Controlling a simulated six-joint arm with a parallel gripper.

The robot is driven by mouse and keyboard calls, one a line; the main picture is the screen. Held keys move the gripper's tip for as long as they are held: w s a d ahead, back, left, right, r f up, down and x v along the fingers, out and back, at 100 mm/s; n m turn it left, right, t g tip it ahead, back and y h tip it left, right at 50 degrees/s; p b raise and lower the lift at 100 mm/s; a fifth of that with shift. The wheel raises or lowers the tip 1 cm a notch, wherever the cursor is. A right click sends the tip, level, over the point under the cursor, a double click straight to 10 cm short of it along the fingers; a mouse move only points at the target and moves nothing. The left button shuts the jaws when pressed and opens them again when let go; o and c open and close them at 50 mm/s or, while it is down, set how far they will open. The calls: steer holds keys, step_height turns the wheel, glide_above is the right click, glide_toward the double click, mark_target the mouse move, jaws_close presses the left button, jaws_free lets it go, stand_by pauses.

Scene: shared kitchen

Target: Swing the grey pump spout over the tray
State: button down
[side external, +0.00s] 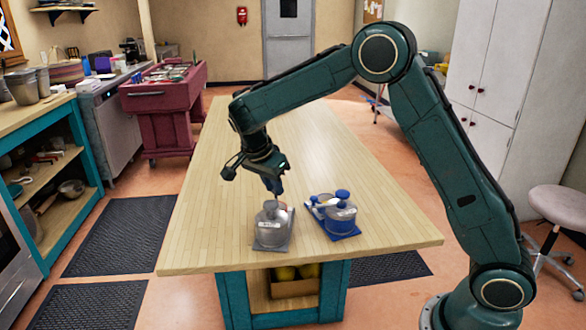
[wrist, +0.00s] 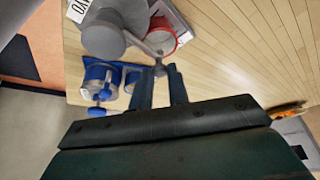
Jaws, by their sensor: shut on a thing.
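The grey pump bottle (side external: 271,229) stands upright on a grey tray (side external: 273,248) near the table's front edge. In the wrist view its round grey pump head (wrist: 103,40) is at the upper left, with the thin grey spout (wrist: 140,50) reaching right toward my fingers. My gripper (side external: 275,188) points down at the pump top. In the wrist view my gripper (wrist: 160,82) is shut on the spout's end. A red-rimmed round dish (wrist: 163,38) lies beside the pump, close to the spout's tip. I cannot tell whether the tip is above it.
A blue pump bottle (side external: 337,210) stands on a blue tray (side external: 345,236) just right of the grey one, close to my gripper. The wooden table (side external: 280,130) is clear behind them. The front table edge is near.

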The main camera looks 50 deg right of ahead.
stand_by(0.3)
steer(key=c, duration=1.3)
jaws_free()
steer(key=shift+c, duration=0.2)
steer(key=shift+r, duration=0.15)
steer(key=v, duration=1.3)
steer(key=shift+r, duration=0.2)
